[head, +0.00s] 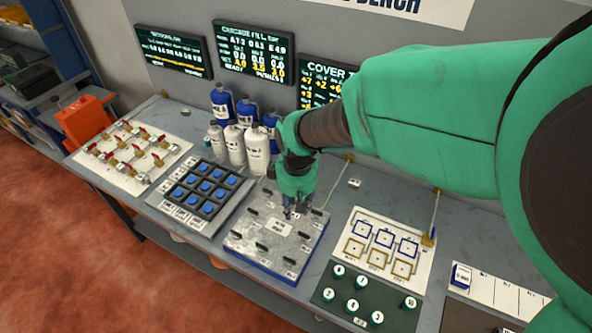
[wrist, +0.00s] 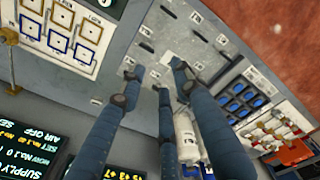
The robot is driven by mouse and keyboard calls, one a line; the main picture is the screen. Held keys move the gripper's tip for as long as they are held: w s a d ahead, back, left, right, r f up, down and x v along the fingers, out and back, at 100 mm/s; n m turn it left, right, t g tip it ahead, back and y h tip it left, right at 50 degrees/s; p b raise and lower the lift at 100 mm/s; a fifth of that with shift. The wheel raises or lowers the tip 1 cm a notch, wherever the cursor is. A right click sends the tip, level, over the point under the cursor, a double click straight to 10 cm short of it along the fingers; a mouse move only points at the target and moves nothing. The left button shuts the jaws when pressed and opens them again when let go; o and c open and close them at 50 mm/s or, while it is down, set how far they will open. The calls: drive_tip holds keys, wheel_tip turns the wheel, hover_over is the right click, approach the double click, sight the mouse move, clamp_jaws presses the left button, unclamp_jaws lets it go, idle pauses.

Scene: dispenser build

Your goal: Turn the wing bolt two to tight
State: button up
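The wing bolts are black bars standing on a grey plate (head: 262,222) with a blue edge and a central label. Their small tags are too blurred to read, so I cannot tell which is number two. A front-left bolt (head: 237,235) and a front bolt (head: 289,260) stand clear of my gripper. My gripper (head: 290,210) points down over the plate's back part. In the wrist view its dark fingers (wrist: 154,86) are spread with gaps between the tips, close to the plate (wrist: 190,30). No bolt shows clearly between them, and the fingers hide part of the plate's back edge.
Blue and white bottles (head: 232,140) stand close behind the plate, left of my gripper. A blue-button pad (head: 205,186) is on the left, a valve board (head: 130,155) beyond it. On the right are a marked sheet (head: 380,245) and a green-knob panel (head: 355,300).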

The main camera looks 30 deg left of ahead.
sight(262, 248)
drive_tip(key=s+a+f+n+p, duration=0.2)
drive_tip(key=s+a+f, duration=0.3)
drive_tip(key=a, duration=0.3)
drive_tip(key=shift+s+a+f+n+g+h+p, duration=0.3)
drive_tip(key=shift+s+a+n+h+p, duration=0.1)
drive_tip(key=shift+s, duration=0.1)
wheel_tip(262, 248, down, 14)
drive_tip(key=shift+r+p, duration=0.1)
drive_tip(key=shift+p, duration=0.2)
clamp_jaws()
